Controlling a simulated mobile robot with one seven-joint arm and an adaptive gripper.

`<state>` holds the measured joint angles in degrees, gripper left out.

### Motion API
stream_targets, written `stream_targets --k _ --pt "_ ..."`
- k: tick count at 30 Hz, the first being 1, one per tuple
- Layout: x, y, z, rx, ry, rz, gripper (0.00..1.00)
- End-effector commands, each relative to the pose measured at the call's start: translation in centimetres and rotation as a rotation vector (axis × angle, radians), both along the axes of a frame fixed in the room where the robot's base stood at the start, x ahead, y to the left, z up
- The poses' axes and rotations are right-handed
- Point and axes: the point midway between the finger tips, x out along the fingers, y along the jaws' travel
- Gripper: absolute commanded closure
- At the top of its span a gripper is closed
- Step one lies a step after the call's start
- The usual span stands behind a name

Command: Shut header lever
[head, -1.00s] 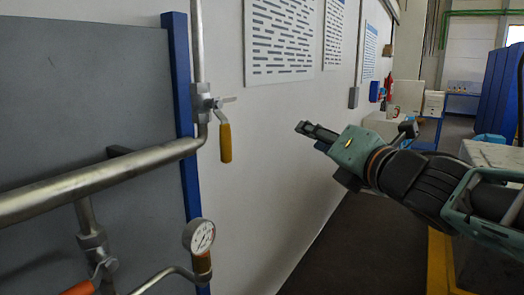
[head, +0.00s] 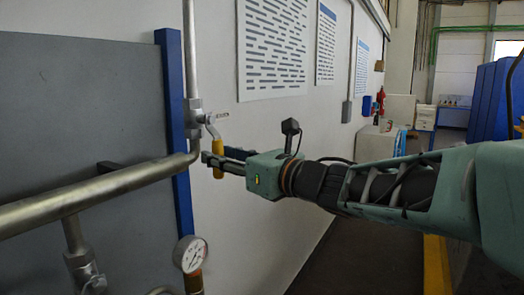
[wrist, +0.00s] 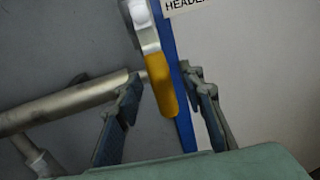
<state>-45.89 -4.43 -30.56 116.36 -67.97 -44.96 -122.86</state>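The header lever has a yellow grip (head: 218,159) and hangs down from a metal valve (head: 196,112) on the vertical pipe. In the wrist view the yellow grip (wrist: 163,87) slants slightly, with its silver shank above it. My gripper (head: 216,158) has reached the lever from the right. In the wrist view its fingers (wrist: 160,80) are spread apart, one on each side of the grip. I cannot tell whether either finger touches it. Part of the grip is hidden by a finger in the head view.
A thick horizontal pipe (head: 95,197) runs left of the lever, before a grey panel with a blue post (head: 179,150). A pressure gauge (head: 190,254) stands below. A label (wrist: 183,5) reading "HEADE…" is partly visible on the wall. The floor to the right is clear.

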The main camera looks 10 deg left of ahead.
Motion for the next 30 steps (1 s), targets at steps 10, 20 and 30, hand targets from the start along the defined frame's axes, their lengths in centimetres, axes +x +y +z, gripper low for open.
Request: stream_targets --k 10,20,30 --pt "1.1 1.5 0.0 0.001 0.002 -0.001 0.64" --pt "1.0 1.5 0.0 0.002 0.001 -0.001 0.80" --pt "1.0 1.5 0.0 0.002 0.001 -0.001 1.00"
